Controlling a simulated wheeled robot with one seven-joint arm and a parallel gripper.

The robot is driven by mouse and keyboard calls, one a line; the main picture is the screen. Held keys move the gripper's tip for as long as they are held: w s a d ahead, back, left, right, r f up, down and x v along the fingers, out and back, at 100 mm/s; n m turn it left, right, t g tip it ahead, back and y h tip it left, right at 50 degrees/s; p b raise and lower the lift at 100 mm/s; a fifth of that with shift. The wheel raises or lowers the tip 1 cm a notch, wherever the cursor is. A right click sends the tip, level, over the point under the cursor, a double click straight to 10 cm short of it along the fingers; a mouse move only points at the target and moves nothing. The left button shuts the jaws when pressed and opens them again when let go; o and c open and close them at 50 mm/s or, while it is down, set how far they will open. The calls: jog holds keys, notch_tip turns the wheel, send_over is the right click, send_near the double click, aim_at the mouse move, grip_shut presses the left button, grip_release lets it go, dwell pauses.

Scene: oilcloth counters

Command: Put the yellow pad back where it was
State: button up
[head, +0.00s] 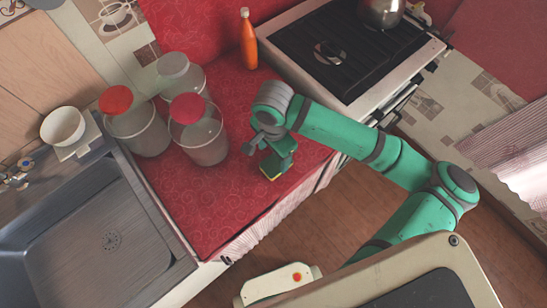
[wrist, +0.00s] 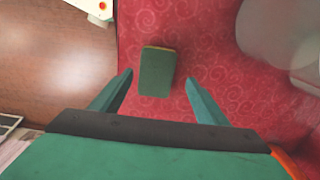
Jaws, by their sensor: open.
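The pad (wrist: 157,72) lies on the red counter cloth in the wrist view. Its upper face is dark green, and a thin yellowish edge shows at its far end. In the head view a bit of its yellow (head: 270,177) shows under my gripper, near the counter's front edge; the rest is mostly hidden. My gripper (wrist: 159,79) is open, with one finger to each side of the pad in the wrist view. A strip of red cloth shows between each finger and the pad, so neither appears to touch it. The height of the fingers above it is hard to tell.
Several clear jars, two with red lids (head: 187,108), stand left of my gripper. An orange bottle (head: 249,42) stands at the back beside the stove (head: 350,80). A sink (head: 90,235) is at left, with a white bowl (head: 63,127) behind it. Cloth around the pad is clear.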

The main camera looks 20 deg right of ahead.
aim_at(273, 163)
notch_tip(273, 163, up, 8)
jog(key=shift+s+f, duration=0.2)
jog(key=shift+s, duration=0.05)
dwell(0.5)
